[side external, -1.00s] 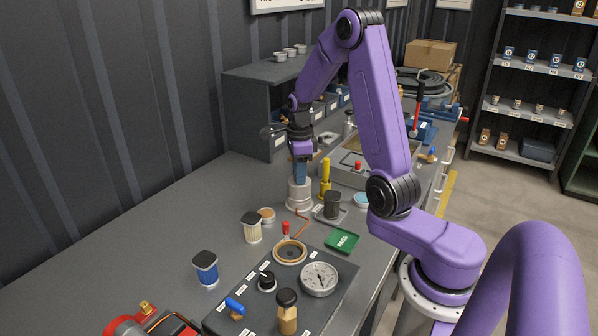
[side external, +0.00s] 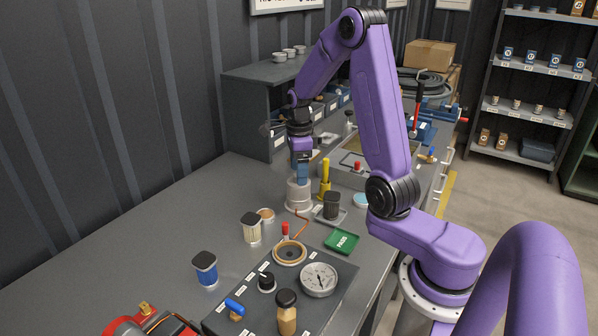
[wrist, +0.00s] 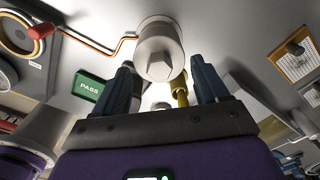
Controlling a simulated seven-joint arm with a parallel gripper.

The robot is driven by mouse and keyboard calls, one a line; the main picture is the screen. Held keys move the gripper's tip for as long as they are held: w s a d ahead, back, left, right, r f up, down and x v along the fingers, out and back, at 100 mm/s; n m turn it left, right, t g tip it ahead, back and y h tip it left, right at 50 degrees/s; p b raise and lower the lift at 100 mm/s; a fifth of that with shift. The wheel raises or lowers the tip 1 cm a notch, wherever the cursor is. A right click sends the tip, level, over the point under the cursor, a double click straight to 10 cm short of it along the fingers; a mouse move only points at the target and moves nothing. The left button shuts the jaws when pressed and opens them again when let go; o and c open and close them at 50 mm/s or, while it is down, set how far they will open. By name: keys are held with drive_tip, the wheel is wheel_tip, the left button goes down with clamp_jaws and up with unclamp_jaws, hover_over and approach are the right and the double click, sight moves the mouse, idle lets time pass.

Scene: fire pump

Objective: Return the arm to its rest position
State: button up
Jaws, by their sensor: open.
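My gripper (side external: 301,172) points down above the grey cylindrical fitting (side external: 299,194) on the bench, near the shelf unit. In the wrist view my gripper (wrist: 165,82) has its two blue fingers spread apart, with nothing held between them. The fitting (wrist: 159,52) shows in the wrist view just beyond the fingertips, with a pale hexagonal top; I cannot tell the exact gap to it. My purple arm is raised and bent over the bench.
A panel with a gauge (side external: 319,279) lies in front. The bench's left part (side external: 150,235) is mostly clear.

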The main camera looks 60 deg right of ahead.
drive_tip(key=shift+r, duration=2.95)
drive_tip(key=shift+a, duration=0.15)
drive_tip(key=shift+a+n, duration=0.35)
drive_tip(key=shift+n, duration=0.05)
drive_tip(key=s+a+r+n, duration=0.1)
drive_tip(key=s+a+n, duration=0.2)
drive_tip(key=a+n, duration=0.55)
drive_tip(key=s+a+n, duration=0.3)
drive_tip(key=a+n, duration=0.4)
drive_tip(key=n, duration=0.2)
drive_tip(key=s+a+n, duration=0.2)
drive_tip(key=s+n, duration=0.7)
drive_tip(key=n, duration=0.1)
drive_tip(key=s+a+n, duration=0.3)
drive_tip(key=s+n, duration=0.7)
drive_tip(key=n, duration=0.1)
drive_tip(key=shift+s+a+f, duration=0.2)
drive_tip(key=shift+s+f, duration=0.05)
drive_tip(key=shift+s, duration=0.05)
drive_tip(key=shift+n, duration=0.25)
